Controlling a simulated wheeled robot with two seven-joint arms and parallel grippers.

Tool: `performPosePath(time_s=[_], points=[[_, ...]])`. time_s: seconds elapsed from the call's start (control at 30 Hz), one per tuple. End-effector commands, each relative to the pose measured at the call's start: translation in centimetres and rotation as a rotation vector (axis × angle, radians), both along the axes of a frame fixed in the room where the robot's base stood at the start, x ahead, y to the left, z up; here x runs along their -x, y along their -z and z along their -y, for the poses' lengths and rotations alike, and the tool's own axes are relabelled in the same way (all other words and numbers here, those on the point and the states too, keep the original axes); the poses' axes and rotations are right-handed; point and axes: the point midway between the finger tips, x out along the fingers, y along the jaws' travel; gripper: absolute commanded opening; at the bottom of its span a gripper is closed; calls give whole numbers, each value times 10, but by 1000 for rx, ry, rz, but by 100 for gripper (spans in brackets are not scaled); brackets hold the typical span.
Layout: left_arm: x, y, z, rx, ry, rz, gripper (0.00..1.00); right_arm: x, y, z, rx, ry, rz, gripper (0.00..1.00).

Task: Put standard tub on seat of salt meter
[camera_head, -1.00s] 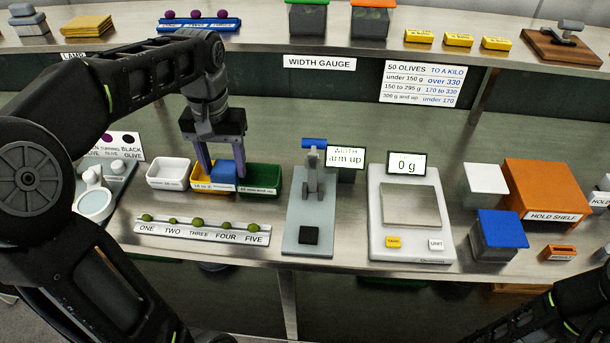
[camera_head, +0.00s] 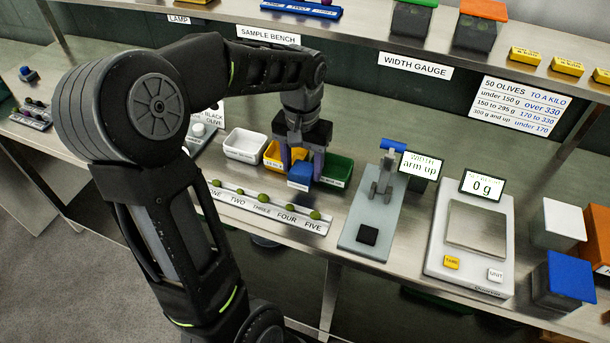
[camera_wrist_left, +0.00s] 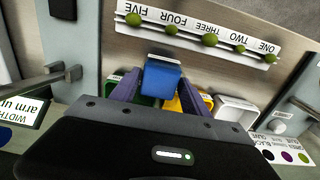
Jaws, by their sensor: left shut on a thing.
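A small blue tub (camera_head: 300,174) with a pale label is held between the fingers of my left gripper (camera_head: 302,162), which is shut on it. In the left wrist view the blue tub (camera_wrist_left: 162,80) sits between the two purple fingers (camera_wrist_left: 160,92). It is in front of the yellow tray (camera_head: 271,155) and the green tray (camera_head: 338,170), partly covering them. I cannot read its label, so whether it is the standard tub is unclear. No salt meter or seat can be made out for certain. My right gripper is out of view.
A white tray (camera_head: 245,145) stands left of the yellow one. A numbered olive rack (camera_head: 265,208) lies along the bench front. The width gauge (camera_head: 372,225) and a scale reading 0 g (camera_head: 470,250) stand to the right. Small devices (camera_head: 32,113) sit at the far left.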

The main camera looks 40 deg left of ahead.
Motion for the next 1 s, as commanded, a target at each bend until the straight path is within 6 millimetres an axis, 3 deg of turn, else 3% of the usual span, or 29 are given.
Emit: performPosePath(time_s=[0.27,0.53,0.93,0.97,1.0], points=[[0,4,0,0,-1,0,9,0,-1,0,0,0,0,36],[0,36,0,1,-1,0,9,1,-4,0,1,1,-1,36],[0,42,0,1,-1,1,9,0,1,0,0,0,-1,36],[0,40,0,1,-1,1,56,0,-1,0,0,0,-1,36],[0,40,0,1,-1,1,60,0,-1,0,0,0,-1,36]])
